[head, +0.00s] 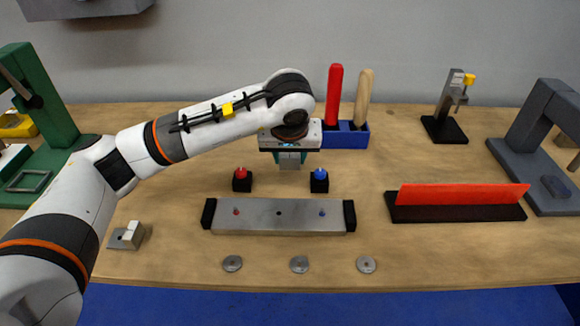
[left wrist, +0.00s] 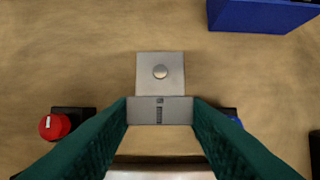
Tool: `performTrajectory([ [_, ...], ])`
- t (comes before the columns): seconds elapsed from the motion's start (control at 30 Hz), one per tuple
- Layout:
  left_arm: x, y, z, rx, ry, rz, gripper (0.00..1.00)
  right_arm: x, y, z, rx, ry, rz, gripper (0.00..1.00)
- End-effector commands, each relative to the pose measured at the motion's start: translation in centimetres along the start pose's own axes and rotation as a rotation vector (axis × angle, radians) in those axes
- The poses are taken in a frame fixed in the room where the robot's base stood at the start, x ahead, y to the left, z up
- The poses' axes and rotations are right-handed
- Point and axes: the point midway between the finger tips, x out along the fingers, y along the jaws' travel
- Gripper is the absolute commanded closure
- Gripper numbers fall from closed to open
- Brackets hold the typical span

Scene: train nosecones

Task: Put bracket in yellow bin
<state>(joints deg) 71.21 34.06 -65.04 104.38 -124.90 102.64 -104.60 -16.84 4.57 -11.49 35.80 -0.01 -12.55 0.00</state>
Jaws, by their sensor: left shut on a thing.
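My left gripper (head: 290,160) hangs over the middle of the table, behind the steel plate. In the left wrist view its two dark green fingers (left wrist: 160,115) are shut on a grey metal bracket (left wrist: 160,68). The bracket's flat plate with a round spot points up in that picture, and its upright part sits between the fingertips. In the head view only a little grey of it shows below the gripper. The yellow bin (head: 17,125) is at the far left edge, partly cut off and partly behind the green press. My right gripper is not in view.
A steel plate (head: 279,214) lies in front, with a red knob (head: 242,178) and a blue knob (head: 319,179) behind it. A blue holder (head: 346,137) holds red and wooden handles. A green press (head: 45,110) stands left.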

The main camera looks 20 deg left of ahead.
Motion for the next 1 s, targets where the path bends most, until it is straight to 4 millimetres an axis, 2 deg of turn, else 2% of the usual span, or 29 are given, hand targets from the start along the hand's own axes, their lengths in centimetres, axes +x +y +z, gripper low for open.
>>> performTrajectory([
  [0.33, 3.5, 0.0, -1.5, 0.001, 0.001, 0.001, 0.82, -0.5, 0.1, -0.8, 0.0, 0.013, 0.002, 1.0],
  [0.73, 4.2, 0.0, -1.8, 0.001, -0.002, 0.0, 0.82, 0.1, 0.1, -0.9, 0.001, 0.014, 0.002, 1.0],
  [0.77, 4.0, 0.0, -1.7, 0.001, -0.002, 0.0, 0.54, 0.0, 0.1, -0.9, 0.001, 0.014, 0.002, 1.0],
  [0.8, 4.0, 0.0, -1.7, 0.001, -0.002, 0.0, 0.48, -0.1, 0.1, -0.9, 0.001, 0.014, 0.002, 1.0],
  [0.87, 4.0, 0.0, -1.7, 0.001, -0.002, 0.0, 0.38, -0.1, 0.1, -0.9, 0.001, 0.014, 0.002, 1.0],
  [1.0, 4.0, 0.0, -1.7, 0.001, -0.001, 0.0, 0.37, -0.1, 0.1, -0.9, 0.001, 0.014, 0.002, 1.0],
])
